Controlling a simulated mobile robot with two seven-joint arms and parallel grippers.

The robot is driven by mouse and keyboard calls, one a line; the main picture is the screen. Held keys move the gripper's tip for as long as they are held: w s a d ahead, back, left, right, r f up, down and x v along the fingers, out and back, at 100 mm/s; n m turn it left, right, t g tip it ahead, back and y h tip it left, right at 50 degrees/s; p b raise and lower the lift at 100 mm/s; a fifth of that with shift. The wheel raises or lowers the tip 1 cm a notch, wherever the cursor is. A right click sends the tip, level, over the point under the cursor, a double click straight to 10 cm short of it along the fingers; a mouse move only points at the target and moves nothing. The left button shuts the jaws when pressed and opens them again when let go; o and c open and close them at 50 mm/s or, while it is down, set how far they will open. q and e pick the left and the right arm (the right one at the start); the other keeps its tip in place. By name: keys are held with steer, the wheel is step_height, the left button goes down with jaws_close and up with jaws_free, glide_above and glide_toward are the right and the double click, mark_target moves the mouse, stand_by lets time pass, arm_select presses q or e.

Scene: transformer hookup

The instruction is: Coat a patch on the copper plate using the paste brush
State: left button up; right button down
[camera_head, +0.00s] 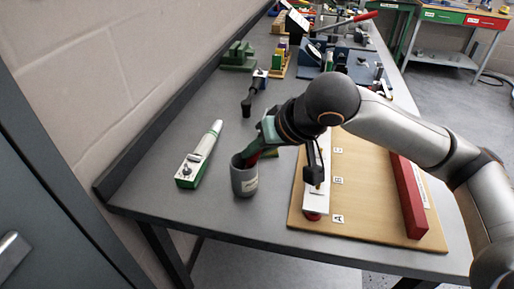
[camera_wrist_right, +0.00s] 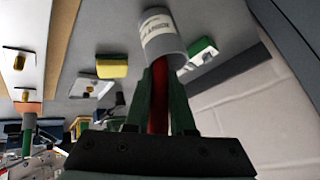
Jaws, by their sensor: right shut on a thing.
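My right gripper (camera_head: 258,147) is shut on a red handle, likely the paste brush (camera_wrist_right: 158,100), which stands between its green fingers in the right wrist view. The brush's far end goes into the mouth of a grey pot (camera_head: 244,181), so its bristles are hidden. The pot stands upright near the table's front left edge and also shows in the wrist view (camera_wrist_right: 161,35) with a white label. I cannot pick out the copper plate for sure; a pale strip (camera_head: 316,196) with a small copper-coloured piece lies on the wooden board, partly behind my arm. My left gripper is out of view.
A white and green device (camera_head: 199,154) lies left of the pot. The wooden board (camera_head: 360,210) with letter labels and a red bar (camera_head: 409,197) lies to the right. A dark tool (camera_head: 254,93), a green block (camera_head: 238,57) and other equipment stand farther back. A wall borders the left.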

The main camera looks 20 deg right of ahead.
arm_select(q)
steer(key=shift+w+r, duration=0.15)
arm_select(e)
steer(key=shift+f, duration=0.1)
stand_by(0.5)
arm_select(q)
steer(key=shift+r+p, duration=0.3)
steer(key=shift+p, duration=0.15)
arm_select(e)
steer(key=shift+s+f, duration=0.15)
steer(key=shift+f, duration=0.1)
stand_by(1.2)
step_height(320, 180, up, 3)
steer(key=p, duration=0.3)
steer(key=shift+r+p, duration=0.1)
steer(key=shift+p, duration=0.25)
steer(key=shift+r, duration=0.2)
steer(key=shift+r+p, duration=0.3)
steer(key=shift+p, duration=0.25)
step_height(320, 180, up, 3)
steer(key=p, duration=0.4)
steer(key=shift+r, duration=0.2)
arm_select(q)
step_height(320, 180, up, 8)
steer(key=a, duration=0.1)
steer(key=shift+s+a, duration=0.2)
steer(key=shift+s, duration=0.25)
arm_select(e)
steer(key=shift+f, duration=0.1)
